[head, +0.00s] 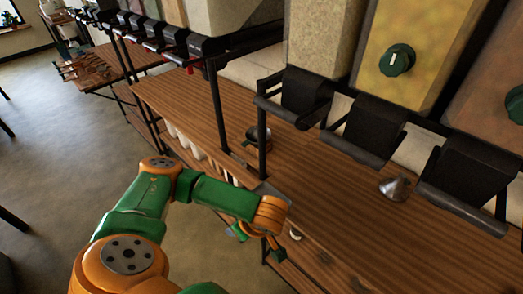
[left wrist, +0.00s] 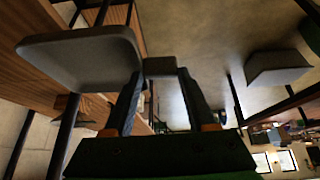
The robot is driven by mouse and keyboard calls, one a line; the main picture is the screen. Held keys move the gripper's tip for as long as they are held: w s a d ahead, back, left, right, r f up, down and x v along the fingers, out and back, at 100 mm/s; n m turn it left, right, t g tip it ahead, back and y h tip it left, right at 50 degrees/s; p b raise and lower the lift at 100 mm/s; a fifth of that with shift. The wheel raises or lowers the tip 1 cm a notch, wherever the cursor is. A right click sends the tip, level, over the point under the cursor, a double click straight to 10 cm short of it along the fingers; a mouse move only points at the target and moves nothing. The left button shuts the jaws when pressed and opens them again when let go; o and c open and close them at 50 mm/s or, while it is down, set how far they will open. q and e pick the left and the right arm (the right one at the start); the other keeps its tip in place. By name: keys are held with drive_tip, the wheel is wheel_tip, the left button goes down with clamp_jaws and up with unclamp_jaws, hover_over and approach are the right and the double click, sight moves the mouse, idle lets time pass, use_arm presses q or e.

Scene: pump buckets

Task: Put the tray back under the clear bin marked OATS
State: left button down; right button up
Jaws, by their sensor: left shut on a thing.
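My left gripper (left wrist: 160,78) is shut on the small end tab of a grey tray (left wrist: 82,56) with rounded corners. In the left wrist view the tray reaches up and left from the fingers, beside the wooden shelf edge. In the head view my left arm's wrist hides most of the gripper, at the front edge of the wooden counter. Tall bins stand above the counter, including one with yellow contents and a green knob (head: 397,60). No OATS label can be read. My right gripper is not in view.
Black dispensers (head: 370,128) hang on a dark rail above the wooden counter (head: 335,205). A black post (head: 263,145) rises near my left wrist. A metal funnel-like piece (head: 396,188) and a small dark round object (head: 259,135) are on the counter. Open floor (head: 60,150) lies left.

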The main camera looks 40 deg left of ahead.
sight(279, 193)
use_arm(q)
drive_tip(key=shift+w+a+f, duration=0.1)
drive_tip(key=shift+w+a, duration=0.05)
drive_tip(key=shift+w, duration=0.1)
drive_tip(key=w+b, duration=0.2)
drive_tip(key=shift+w+f, duration=0.3)
drive_tip(key=w+b, duration=0.2)
drive_tip(key=w, duration=0.2)
drive_tip(key=w+f+b, duration=0.1)
drive_tip(key=w+b, duration=0.2)
drive_tip(key=w, duration=0.1)
drive_tip(key=w+d+f+b, duration=0.1)
drive_tip(key=w+b, duration=0.2)
drive_tip(key=w, duration=0.1)
drive_tip(key=shift+f, duration=0.2)
drive_tip(key=shift+w+b, duration=0.45)
drive_tip(key=shift+b, duration=0.05)
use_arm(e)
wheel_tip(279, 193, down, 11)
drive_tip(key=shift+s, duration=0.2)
use_arm(q)
drive_tip(key=shift+r, duration=0.15)
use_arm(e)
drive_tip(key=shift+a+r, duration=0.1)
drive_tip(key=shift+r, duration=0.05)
use_arm(q)
drive_tip(key=shift+f, duration=0.35)
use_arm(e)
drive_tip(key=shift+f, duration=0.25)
